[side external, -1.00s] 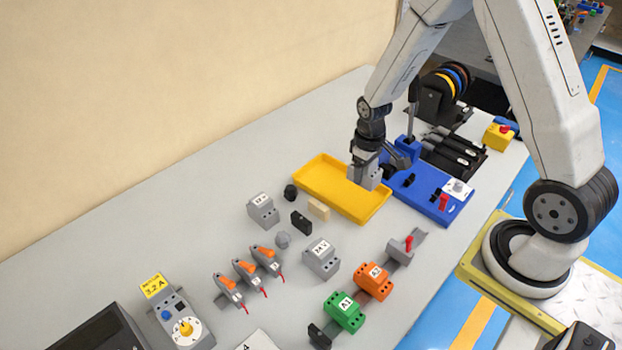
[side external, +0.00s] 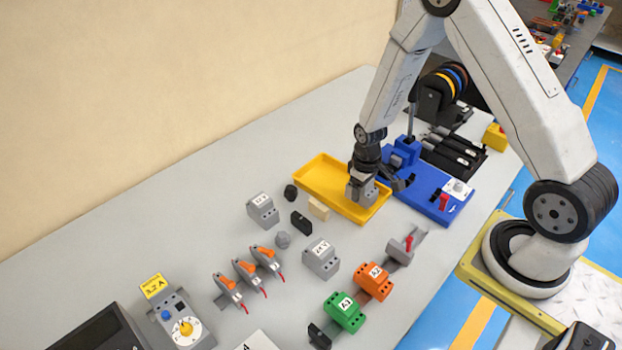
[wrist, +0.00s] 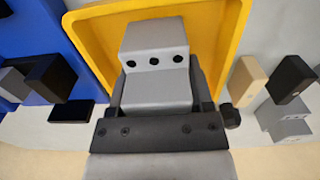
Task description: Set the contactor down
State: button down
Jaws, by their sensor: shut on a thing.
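The contactor (side external: 361,191) is a grey stepped block with a row of dark holes on one face, as the wrist view shows (wrist: 157,75). My gripper (side external: 366,178) is shut on it, with a dark finger on each side of it in the wrist view (wrist: 158,100). The contactor is low at the right end of the yellow tray (side external: 318,190). I cannot tell whether its underside touches the tray floor. The gripper hides its upper part in the side view.
The blue bender base (side external: 421,197) stands close to the right of the tray. The tray's left part is clear.

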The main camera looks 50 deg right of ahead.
jog(key=shift+f, duration=0.55)
jog(key=shift+f, duration=0.15)
grip_release()
jog(key=shift+r, duration=6.15)
